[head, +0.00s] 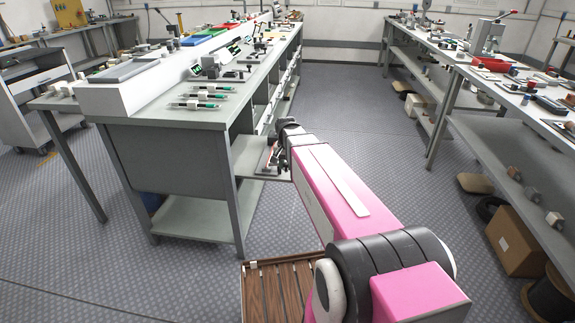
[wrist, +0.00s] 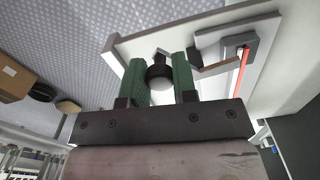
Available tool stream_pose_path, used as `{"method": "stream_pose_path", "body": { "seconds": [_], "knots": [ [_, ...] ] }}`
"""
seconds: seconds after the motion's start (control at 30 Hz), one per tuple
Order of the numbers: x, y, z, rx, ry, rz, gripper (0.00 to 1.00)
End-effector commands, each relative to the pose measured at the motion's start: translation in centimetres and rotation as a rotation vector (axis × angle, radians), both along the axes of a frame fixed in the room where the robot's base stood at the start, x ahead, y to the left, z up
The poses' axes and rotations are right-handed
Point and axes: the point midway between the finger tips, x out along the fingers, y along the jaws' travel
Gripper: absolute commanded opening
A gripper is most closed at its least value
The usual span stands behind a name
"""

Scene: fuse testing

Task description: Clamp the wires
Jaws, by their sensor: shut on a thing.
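My gripper (wrist: 158,64) has two green fingers, one on each side of a dark round knob or handle (wrist: 157,69) with a pale end, and is shut on it. The knob stands in front of a pale board (wrist: 215,75). A straight red strip (wrist: 243,66), possibly a wire, runs along the board beside a grey block (wrist: 236,46), right of my fingers. In the head view my arm reaches to a low pull-out shelf (head: 255,170) at the grey bench's end. The gripper and clamp details there are mostly hidden by my arm. No wire ends are clear.
The grey bench (head: 165,110) carries several green-and-white fuse-like pieces (head: 200,96) on top. Another bench (head: 478,75) with tools stands at the right, with a cardboard box (head: 515,240) below. The floor (head: 345,100) between the benches is clear.

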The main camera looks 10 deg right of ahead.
Motion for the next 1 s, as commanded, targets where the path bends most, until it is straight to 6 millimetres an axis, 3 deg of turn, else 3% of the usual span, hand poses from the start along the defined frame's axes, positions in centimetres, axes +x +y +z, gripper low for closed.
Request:
{"method": "stream_pose_path", "body": {
  "seconds": [0.53,0.57,0.63,1.0],
  "knots": [
    [-0.06,0.18,0.02,0.002,-0.001,-0.028,0.03],
    [-0.07,0.19,0.02,0.002,-0.001,-0.028,0.29],
    [-0.06,0.18,0.02,0.002,-0.001,-0.028,0.52],
    [-0.05,0.15,0.31,0.001,0.000,-0.027,0.52]
  ]
}}
